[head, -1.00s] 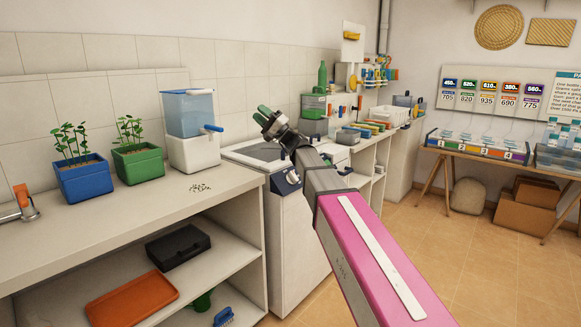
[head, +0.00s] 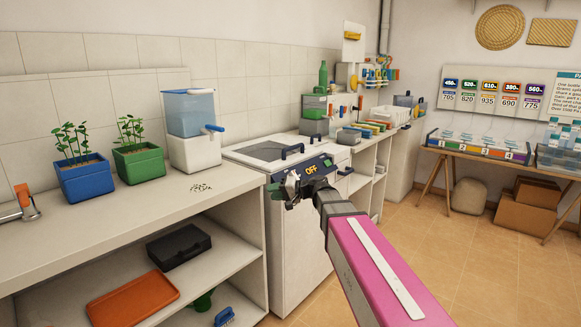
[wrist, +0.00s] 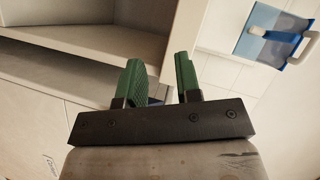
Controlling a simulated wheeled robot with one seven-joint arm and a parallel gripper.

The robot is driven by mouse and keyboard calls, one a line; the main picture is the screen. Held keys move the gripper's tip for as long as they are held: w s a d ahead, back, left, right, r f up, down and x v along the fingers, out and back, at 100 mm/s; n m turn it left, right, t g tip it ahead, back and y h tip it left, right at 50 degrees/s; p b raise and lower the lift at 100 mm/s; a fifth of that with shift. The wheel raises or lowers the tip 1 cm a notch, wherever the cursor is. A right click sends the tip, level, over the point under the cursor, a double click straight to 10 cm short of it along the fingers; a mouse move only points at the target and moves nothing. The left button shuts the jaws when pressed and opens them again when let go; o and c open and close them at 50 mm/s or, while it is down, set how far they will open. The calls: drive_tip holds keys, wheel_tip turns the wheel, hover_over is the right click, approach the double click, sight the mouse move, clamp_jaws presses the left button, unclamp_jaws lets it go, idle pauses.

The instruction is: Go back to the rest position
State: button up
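My gripper (head: 283,192) has green fingers and hangs in front of the white cabinet unit (head: 300,240), just below the dark control panel that shows OFF. In the wrist view my gripper (wrist: 157,72) has its two green fingers apart with nothing between them. I cannot tell from the head view how close the fingers are to the panel or cabinet front. My arm reaches in from the lower right.
The left counter (head: 120,215) holds a blue planter (head: 85,180), a green planter (head: 138,164) and a water dispenser (head: 192,130). Its shelf below holds an orange tray (head: 133,300) and a black case (head: 178,247). The tiled floor (head: 440,240) at right is clear.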

drive_tip(key=s+d+f+g+h, duration=0.1)
drive_tip(key=s+d+f+h, duration=0.4)
drive_tip(key=f, duration=0.4)
drive_tip(key=s+d+f+g+h, duration=0.1)
drive_tip(key=s+d+f+h, duration=0.25)
drive_tip(key=d+f, duration=0.5)
drive_tip(key=s+d+f+g+h, duration=0.2)
drive_tip(key=s+d+f+h, duration=0.4)
drive_tip(key=s+d+f, duration=0.4)
drive_tip(key=shift+s+d+m, duration=0.3)
drive_tip(key=shift+s+d, duration=0.1)
drive_tip(key=shift+d, duration=0.3)
